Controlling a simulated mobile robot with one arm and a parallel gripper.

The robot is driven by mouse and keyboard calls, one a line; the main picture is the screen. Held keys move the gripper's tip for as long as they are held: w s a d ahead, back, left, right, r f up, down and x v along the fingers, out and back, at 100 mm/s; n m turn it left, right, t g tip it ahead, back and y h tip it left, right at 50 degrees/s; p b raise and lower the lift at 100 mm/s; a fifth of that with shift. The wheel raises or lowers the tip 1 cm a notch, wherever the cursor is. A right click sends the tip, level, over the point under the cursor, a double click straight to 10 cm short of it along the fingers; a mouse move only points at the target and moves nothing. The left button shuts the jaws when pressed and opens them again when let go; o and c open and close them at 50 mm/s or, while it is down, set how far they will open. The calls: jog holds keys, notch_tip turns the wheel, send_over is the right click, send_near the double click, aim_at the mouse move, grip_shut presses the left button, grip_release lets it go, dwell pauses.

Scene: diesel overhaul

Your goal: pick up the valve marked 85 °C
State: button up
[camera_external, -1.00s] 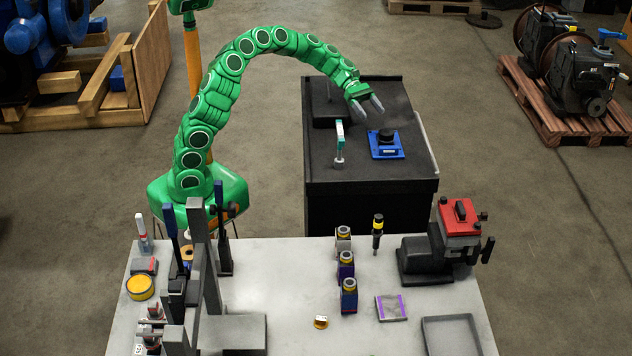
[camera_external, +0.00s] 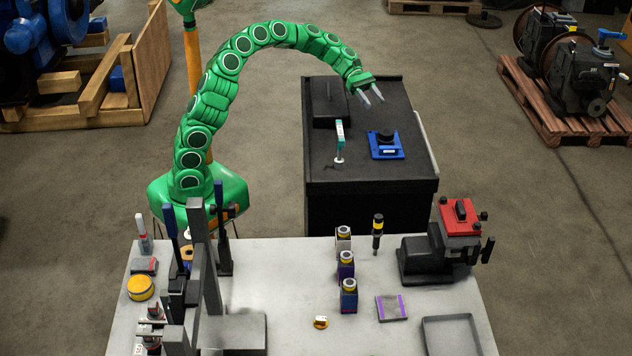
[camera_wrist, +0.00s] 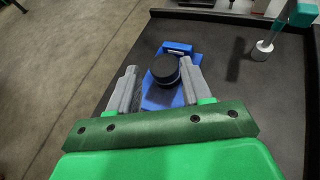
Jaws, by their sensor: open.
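My gripper (camera_external: 372,100) is open and empty above the black cart (camera_external: 360,178). In the wrist view its fingers (camera_wrist: 158,68) point toward a black round piece (camera_wrist: 166,68) on a blue plate (camera_wrist: 158,99); they appear apart from it. The same black piece (camera_external: 386,135) and blue plate (camera_external: 388,152) show in the external view. No 85 °C marking is readable in either view. A small brass-coloured piece with a white label (camera_external: 320,322) lies on the front table; its text is too small to read.
A teal-topped upright tool (camera_external: 340,135) stands left of the blue plate. The grey front table (camera_external: 270,290) holds three yellow-topped blocks (camera_external: 346,268), a black-and-yellow tool (camera_external: 377,236), a red-topped machine (camera_external: 459,217), a tray (camera_external: 452,338) and a purple-striped pad (camera_external: 391,307).

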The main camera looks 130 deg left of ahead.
jog(key=w+d+m+g, duration=0.1)
jog(key=w+m, duration=0.1)
jog(key=w, duration=0.1)
jog(key=w+d+m+h, duration=0.1)
jog(key=w+d+m, duration=0.1)
jog(key=m, duration=0.1)
jog(key=w+d+f+m+g, duration=0.1)
jog(key=w+d+m, duration=0.1)
jog(key=w+m, duration=0.1)
jog(key=shift+w+g+h, duration=0.3)
jog(key=shift+h, duration=0.1)
jog(key=w+d+m+g, duration=0.5)
jog(key=w+d+m, duration=0.8)
jog(key=w+m, duration=0.25)
jog(key=n+g+y, duration=0.5)
jog(key=n, duration=2.9)
send_over(321, 317)
jog(key=f, duration=1.2)
jog(key=shift+s+f, duration=0.3)
jog(key=shift+s, duration=0.05)
jog(key=shift+w+f, duration=0.2)
jog(key=shift+f, duration=1.65)
jog(key=shift+w+f, duration=0.15)
jog(key=shift+f, duration=1.65)
grip_shut()
